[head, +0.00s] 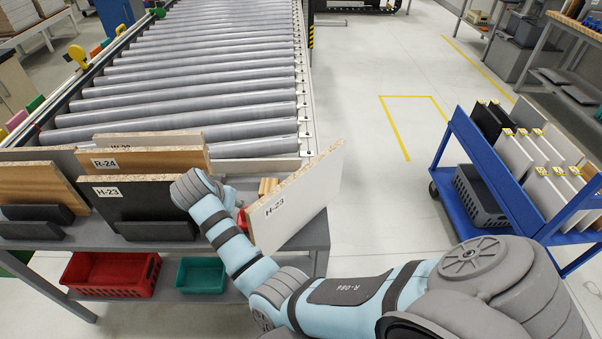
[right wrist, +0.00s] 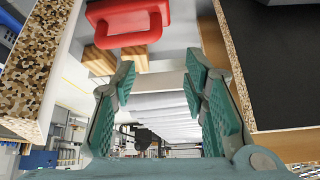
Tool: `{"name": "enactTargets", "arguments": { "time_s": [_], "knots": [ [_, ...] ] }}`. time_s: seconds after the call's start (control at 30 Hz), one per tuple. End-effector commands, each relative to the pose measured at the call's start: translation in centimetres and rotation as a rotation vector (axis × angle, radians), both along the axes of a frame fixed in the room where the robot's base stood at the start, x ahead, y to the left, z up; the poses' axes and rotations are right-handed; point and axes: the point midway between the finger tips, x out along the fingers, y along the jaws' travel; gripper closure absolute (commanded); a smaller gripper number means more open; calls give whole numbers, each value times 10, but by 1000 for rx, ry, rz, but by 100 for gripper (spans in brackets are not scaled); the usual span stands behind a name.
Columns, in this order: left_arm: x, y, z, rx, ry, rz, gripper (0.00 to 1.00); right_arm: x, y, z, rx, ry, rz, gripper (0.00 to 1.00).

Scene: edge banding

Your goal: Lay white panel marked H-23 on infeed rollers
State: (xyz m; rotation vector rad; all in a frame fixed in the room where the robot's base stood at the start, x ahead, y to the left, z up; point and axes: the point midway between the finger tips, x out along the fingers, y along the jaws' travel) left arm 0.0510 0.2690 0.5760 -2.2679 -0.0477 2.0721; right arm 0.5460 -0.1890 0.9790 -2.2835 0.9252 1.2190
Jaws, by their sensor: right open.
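A white panel marked H-23 (head: 296,203) with a chipboard edge stands on edge at the right end of the grey bench, turned askew; what holds it up is hidden. A black panel, also marked H-23 (head: 140,199), stands in a dark holder to its left. The infeed rollers (head: 200,105) lie behind the bench. My right gripper (right wrist: 160,82) is open and empty, hidden behind its wrist in the head view. In the right wrist view, a white panel (right wrist: 65,25) is left of its fingers and a black panel (right wrist: 280,65) right, both apart from them. My left gripper is out of view.
A wood panel marked R-24 (head: 155,160) and other panels stand on the bench (head: 225,258). A red bin (head: 110,272) and a green bin (head: 200,275) sit below. A blue cart (head: 488,160) with panels stands right. Floor between is clear.

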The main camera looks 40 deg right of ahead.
Motion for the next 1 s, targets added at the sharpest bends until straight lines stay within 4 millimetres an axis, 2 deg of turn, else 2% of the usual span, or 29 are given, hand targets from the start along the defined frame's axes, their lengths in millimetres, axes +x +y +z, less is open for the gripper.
{"name": "enactTargets", "arguments": {
  "time_s": [0.03, 0.1, 0.2, 0.27, 0.33, 0.43, 0.53, 0.77, 0.9, 1.0],
  "knots": [
    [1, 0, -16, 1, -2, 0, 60, -5, -20, 30, -67, -21, -135, 60],
    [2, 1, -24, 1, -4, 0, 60, -28, -45, 73, -147, -39, -346, 60],
    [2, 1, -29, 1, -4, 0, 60, -58, -61, 110, -192, -60, -561, 60],
    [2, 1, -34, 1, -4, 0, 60, -68, -67, 116, -201, -67, -630, 60],
    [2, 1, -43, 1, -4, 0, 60, -72, -78, 109, -207, -67, -658, 60],
    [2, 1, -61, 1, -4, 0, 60, -69, -97, 87, -210, -65, -658, 60],
    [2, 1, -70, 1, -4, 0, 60, -67, -115, 71, -211, -64, -655, 60],
    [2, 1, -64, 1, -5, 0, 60, -62, -140, 53, -211, -62, -650, 60],
    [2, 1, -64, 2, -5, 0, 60, -58, -161, 35, -211, -61, -650, 60],
    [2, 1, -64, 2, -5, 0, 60, -57, -168, 27, -210, -62, -648, 60]
  ]
}}
